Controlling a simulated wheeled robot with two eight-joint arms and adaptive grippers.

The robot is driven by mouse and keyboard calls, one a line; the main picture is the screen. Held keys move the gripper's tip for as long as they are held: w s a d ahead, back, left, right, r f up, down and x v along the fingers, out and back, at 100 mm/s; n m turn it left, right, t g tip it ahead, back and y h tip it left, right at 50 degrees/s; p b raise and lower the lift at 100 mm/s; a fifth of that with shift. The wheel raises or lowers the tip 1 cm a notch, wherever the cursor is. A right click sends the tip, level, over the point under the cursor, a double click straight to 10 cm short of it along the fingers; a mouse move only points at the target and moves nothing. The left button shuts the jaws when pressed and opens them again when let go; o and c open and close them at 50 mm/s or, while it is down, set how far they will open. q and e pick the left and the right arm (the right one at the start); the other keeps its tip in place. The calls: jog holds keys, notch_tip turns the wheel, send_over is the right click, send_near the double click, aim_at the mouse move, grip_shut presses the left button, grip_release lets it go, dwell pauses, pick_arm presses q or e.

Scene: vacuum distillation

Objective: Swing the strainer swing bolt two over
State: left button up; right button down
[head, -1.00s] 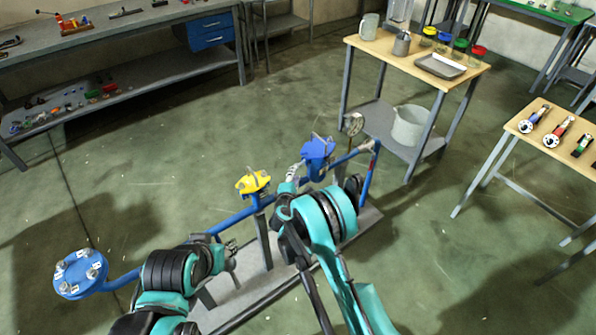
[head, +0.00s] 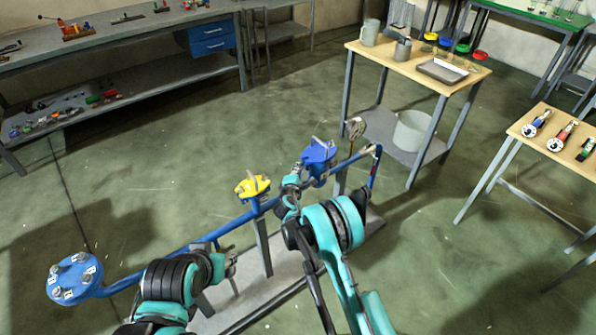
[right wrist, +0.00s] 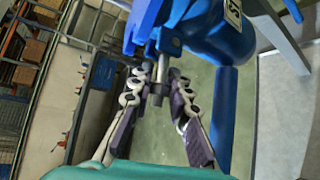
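The blue strainer (head: 318,158) stands on the blue pipe run in the head view, and its blue body (right wrist: 222,45) fills the top of the right wrist view. A grey swing bolt (right wrist: 157,92) with a nut hangs beside the body. My right gripper (right wrist: 163,76) is at the bolt, with a dark-padded finger on either side and a gap between them. It also shows left of the strainer in the head view (head: 292,178), partly hidden by its arm. My left gripper (head: 230,264) is low over the base plate, away from the strainer; its opening is unclear.
A yellow fitting (head: 252,187) stands on the pipe left of the strainer. A blue round flange (head: 75,279) ends the pipe at far left. A wooden-topped table (head: 395,62) stands behind, another (head: 545,140) at right. Open floor lies between.

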jog(key=shift+d+r+m+g+y+p, duration=0.15)
jog(key=shift+r+m+g+y+p, duration=0.35)
jog(key=shift+r+g+p, duration=0.15)
jog(key=shift+w+d+r+m+g+y+p, duration=0.1)
jog(key=shift+r+m+g+y+p, duration=0.15)
jog(key=shift+m+g+y+p, duration=0.25)
jog(key=shift+r+m+g+y, duration=0.15)
jog(key=shift+m+g+y, duration=0.15)
jog(key=shift+g, duration=0.25)
jog(key=c, duration=1.6)
grip_release()
jog(key=shift+c, duration=0.2)
jog(key=v, duration=0.7)
jog(key=shift+s+r, duration=0.25)
jog(key=shift+s, duration=0.1)
